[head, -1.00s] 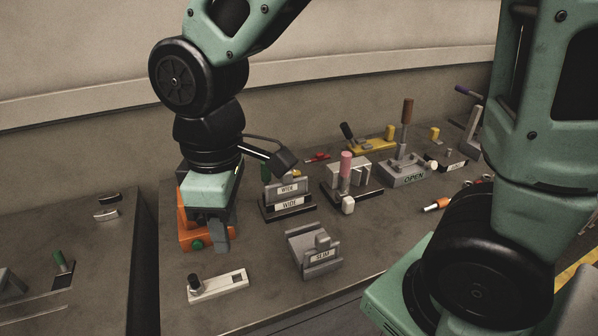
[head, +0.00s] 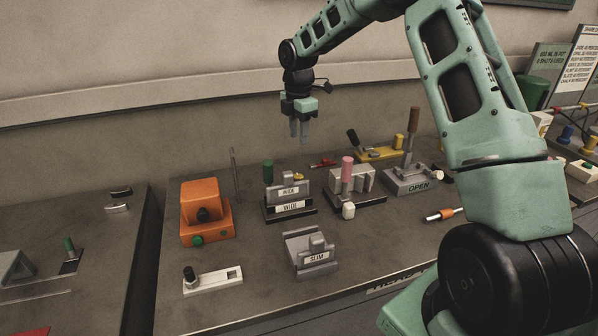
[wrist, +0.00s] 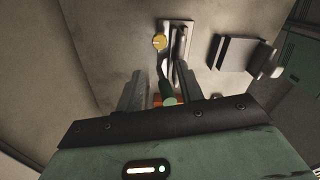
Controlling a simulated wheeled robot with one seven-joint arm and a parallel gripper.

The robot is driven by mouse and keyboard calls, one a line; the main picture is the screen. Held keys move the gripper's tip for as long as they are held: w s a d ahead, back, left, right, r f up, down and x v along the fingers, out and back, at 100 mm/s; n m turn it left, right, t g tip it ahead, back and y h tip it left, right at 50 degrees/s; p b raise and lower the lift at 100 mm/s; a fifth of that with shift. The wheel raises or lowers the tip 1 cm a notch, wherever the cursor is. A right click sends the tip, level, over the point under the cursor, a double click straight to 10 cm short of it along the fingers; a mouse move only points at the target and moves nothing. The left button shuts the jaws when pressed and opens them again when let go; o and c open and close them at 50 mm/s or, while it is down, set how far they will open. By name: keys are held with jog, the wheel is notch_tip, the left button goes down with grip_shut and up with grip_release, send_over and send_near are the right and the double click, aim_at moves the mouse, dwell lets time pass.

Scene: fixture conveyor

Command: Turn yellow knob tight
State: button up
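In the wrist view the yellow knob (wrist: 159,41) shows ahead of the fingers, by the edge of a pale fixture (wrist: 178,28), with the green-tipped handle (wrist: 168,97) nearer. My gripper (head: 299,141) hangs fingers down, high above and behind the fixture. In the wrist view my gripper (wrist: 161,82) has its fingers apart with nothing held between them. Nothing touches the yellow knob.
An orange box (head: 206,205) with a black knob stands left of the fixture, with a thin upright rod (head: 234,175) between. A pink-handled fixture (head: 347,174) and a yellow-based fixture (head: 380,153) stand right. The SLIM block (head: 311,252) is in front. Bare bench lies between.

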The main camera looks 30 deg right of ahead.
aim_at(298, 176)
notch_tip(298, 176, down, 14)
jog(key=p, duration=0.2)
jog(key=shift+a+r+p, duration=0.1)
jog(key=shift+r+p, duration=0.05)
jog(key=shift+p, duration=0.2)
jog(key=c, duration=0.7)
